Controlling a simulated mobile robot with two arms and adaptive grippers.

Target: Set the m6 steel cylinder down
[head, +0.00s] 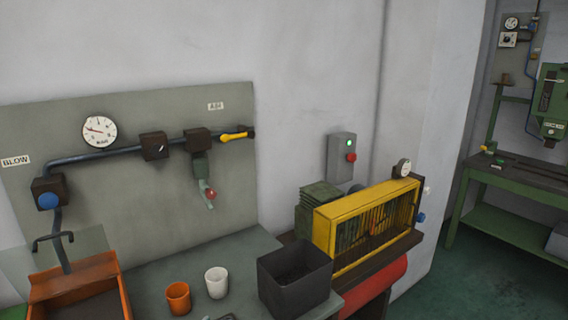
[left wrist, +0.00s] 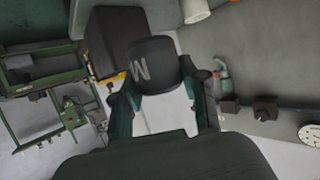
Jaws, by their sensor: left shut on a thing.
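The m6 steel cylinder (left wrist: 158,70) is a dark grey, rounded piece with a pale M-like mark, in the middle of the left wrist view. My left gripper (left wrist: 160,88) is shut on it, with one finger on each side. The piece covers part of the dark square bin behind it, and its far side is hidden. I cannot tell from this view how high it is above the bench. In the head view neither the cylinder nor a gripper shows clearly; only a small dark edge peeks in at the bottom. My right gripper is in neither view.
A grey bench (head: 150,286) carries an orange cup (head: 178,298), a white cup (head: 216,282) and a dark square bin (head: 295,278). An orange tray (head: 122,282) lies left, a yellow-guarded machine (head: 366,220) right. A pipe panel (head: 110,190) stands behind.

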